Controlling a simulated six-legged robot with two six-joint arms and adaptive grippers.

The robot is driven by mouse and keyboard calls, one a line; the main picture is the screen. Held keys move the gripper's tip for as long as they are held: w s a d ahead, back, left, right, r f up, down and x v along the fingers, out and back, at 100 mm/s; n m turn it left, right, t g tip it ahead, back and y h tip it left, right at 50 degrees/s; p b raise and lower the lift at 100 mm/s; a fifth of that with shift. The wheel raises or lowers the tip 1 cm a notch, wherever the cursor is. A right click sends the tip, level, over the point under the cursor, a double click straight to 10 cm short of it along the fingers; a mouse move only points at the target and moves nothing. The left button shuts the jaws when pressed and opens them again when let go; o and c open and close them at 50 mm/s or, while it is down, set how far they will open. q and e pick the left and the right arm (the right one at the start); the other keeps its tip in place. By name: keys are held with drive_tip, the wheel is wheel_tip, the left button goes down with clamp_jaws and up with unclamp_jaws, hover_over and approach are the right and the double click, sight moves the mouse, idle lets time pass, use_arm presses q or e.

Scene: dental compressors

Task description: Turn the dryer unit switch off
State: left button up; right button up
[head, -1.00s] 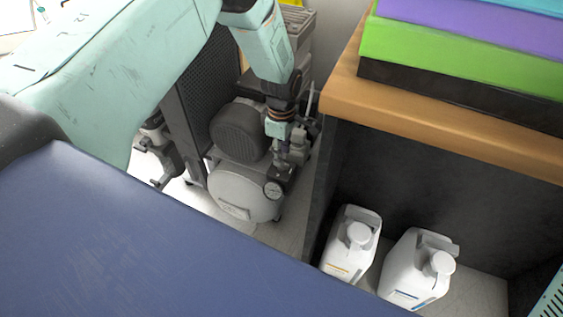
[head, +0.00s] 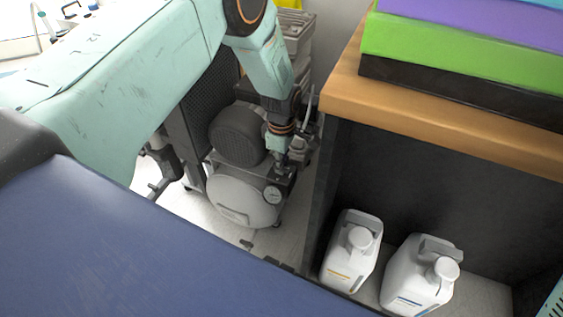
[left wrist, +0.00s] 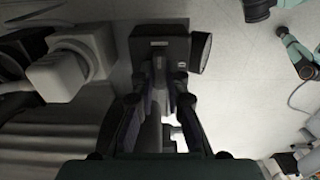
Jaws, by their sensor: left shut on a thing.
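The grey compressor with a rounded white tank (head: 240,203) and a dark ribbed motor housing (head: 238,136) stands on the floor between the blue surface and the wooden-topped cabinet. A small dark box beside a round gauge (head: 272,195) sits at its right end. My left gripper (head: 283,167) points down at this box. In the left wrist view, the fingers of my left gripper (left wrist: 160,85) reach the dark box (left wrist: 160,48), with the gauge (left wrist: 200,52) at its right. The fingers are close together on a small part at the box, likely the dryer unit switch, which they mostly hide.
The cabinet's wooden top (head: 440,115) overhangs just right of my left arm. Two white jugs (head: 350,250) (head: 420,278) stand inside it. A blue padded surface (head: 150,250) fills the lower left. Pale floor shows around the compressor.

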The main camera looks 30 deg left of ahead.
use_arm(q)
drive_tip(key=shift+m+p, duration=0.3)
clamp_jaws()
drive_tip(key=m+p, duration=0.1)
drive_tip(key=m, duration=0.1)
drive_tip(key=shift+r+m+p, duration=0.1)
drive_tip(key=shift+m+p, duration=0.2)
drive_tip(key=shift+m, duration=0.1)
drive_tip(key=m+p, duration=0.1)
drive_tip(key=m, duration=0.3)
drive_tip(key=shift+m, duration=0.3)
drive_tip(key=m+p, duration=0.1)
drive_tip(key=m, duration=0.3)
drive_tip(key=shift+m, duration=0.3)
drive_tip(key=m, duration=0.5)
drive_tip(key=shift+m, duration=0.3)
drive_tip(key=o, duration=0.7)
unclamp_jaws()
